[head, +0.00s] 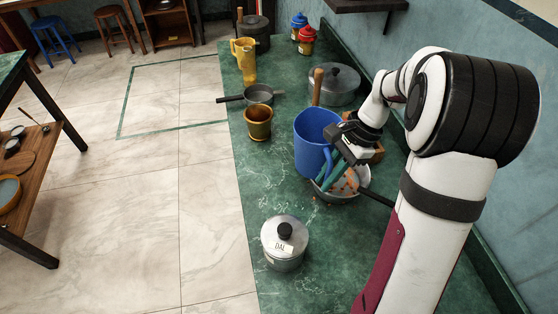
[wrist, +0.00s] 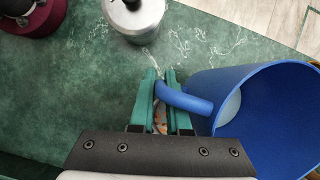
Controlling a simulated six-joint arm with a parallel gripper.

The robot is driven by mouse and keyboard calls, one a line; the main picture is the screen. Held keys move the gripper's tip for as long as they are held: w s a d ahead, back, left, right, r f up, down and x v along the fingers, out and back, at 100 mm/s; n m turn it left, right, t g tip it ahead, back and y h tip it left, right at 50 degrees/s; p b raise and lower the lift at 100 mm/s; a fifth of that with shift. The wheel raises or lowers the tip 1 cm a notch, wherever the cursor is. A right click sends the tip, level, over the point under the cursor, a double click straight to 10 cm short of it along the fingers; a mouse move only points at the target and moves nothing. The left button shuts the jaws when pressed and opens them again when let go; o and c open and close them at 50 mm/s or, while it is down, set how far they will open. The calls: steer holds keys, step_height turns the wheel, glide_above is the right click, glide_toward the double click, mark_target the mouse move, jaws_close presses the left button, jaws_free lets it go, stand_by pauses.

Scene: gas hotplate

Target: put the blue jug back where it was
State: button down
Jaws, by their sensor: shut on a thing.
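The blue jug (head: 311,150) is upright in the middle of the green counter in the head view, its open mouth up. It fills the right side of the wrist view (wrist: 262,118). My gripper (head: 328,180) has its teal fingers closed on the jug's curved handle, and the handle also shows between the fingertips in the wrist view (wrist: 160,90). The jug's body is to the right of the fingers there. I cannot tell whether its base touches the counter. A grey pan (head: 347,194) with orange bits sits beside the jug, partly under my gripper.
A lidded pot labelled DAL (head: 284,254) stands nearer on the counter (head: 335,265). A brown cup (head: 258,124), a small saucepan (head: 259,95), a yellow jug (head: 244,62) and a large lidded pot (head: 334,85) stand farther back.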

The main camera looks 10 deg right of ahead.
steer(key=w+a+f, duration=0.2)
steer(key=a+f, duration=0.1)
steer(key=w+a+f, duration=0.2)
steer(key=a+f, duration=0.1)
steer(key=f, duration=0.1)
steer(key=w+a+f, duration=0.2)
steer(key=a+f, duration=0.1)
steer(key=f, duration=0.1)
steer(key=shift+f, duration=0.25)
steer(key=shift+f, duration=0.15)
steer(key=c, duration=0.9)
jaws_free()
